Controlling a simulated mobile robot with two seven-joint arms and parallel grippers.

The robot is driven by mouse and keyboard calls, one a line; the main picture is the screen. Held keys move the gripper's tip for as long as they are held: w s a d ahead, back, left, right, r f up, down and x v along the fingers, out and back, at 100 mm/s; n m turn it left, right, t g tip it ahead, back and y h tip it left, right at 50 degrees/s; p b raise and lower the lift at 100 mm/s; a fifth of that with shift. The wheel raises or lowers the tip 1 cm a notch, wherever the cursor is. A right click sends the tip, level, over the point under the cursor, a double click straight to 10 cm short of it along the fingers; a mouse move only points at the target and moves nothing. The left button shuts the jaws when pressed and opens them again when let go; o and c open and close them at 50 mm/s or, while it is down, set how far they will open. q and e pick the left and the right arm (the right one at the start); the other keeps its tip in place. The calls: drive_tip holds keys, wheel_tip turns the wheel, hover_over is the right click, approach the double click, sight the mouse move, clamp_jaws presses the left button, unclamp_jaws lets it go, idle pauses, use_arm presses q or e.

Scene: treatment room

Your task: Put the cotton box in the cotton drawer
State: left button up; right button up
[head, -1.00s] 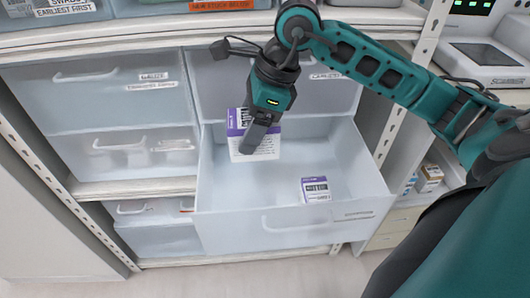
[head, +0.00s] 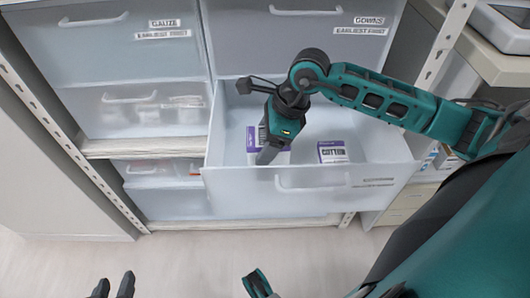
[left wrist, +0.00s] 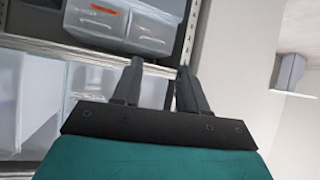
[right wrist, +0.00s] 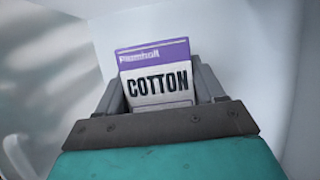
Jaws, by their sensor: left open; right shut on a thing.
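The open drawer (head: 345,185) is translucent and pulled out. A purple-and-white box marked COTTON (head: 333,152) stands inside it on the right. My right gripper (head: 267,154) reaches down into the drawer's left part, shut on another purple-and-white cotton box (head: 282,157). In the right wrist view this held cotton box (right wrist: 158,78) sits between the fingers, its COTTON label facing the camera. I cannot tell whether it touches the drawer floor. My left gripper (head: 115,284) is open and empty at the bottom left of the head view, well away from the drawer; its fingers (left wrist: 160,85) also show in the left wrist view.
Closed drawers labelled GAUZE (head: 140,60) and GOWNS (head: 310,40) are above and left of the open one. Lower bins (head: 170,190) stand at the left. A metal shelf post (head: 440,45) rises at right. The floor (head: 190,260) in front is clear.

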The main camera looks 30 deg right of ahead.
wheel_tip(320, 180, down, 3)
drive_tip(key=shift+b, duration=0.35)
drive_tip(key=shift+f, duration=0.4)
drive_tip(key=o, duration=1)
use_arm(q)
drive_tip(key=shift+w+d+f, duration=0.1)
drive_tip(key=shift+w+d, duration=0.1)
drive_tip(key=shift+w, duration=0.05)
use_arm(e)
drive_tip(key=shift+o, duration=0.2)
drive_tip(key=shift+r, duration=0.3)
use_arm(q)
drive_tip(key=p, duration=0.1)
drive_tip(key=r+p, duration=0.1)
drive_tip(key=shift+s+a+r+p, duration=0.2)
drive_tip(key=shift+s+a+p, duration=0.05)
drive_tip(key=shift+a+p, duration=0.15)
use_arm(e)
drive_tip(key=v, duration=1.1)
drive_tip(key=shift+s+d+r, duration=0.15)
drive_tip(key=shift+r, duration=0.2)
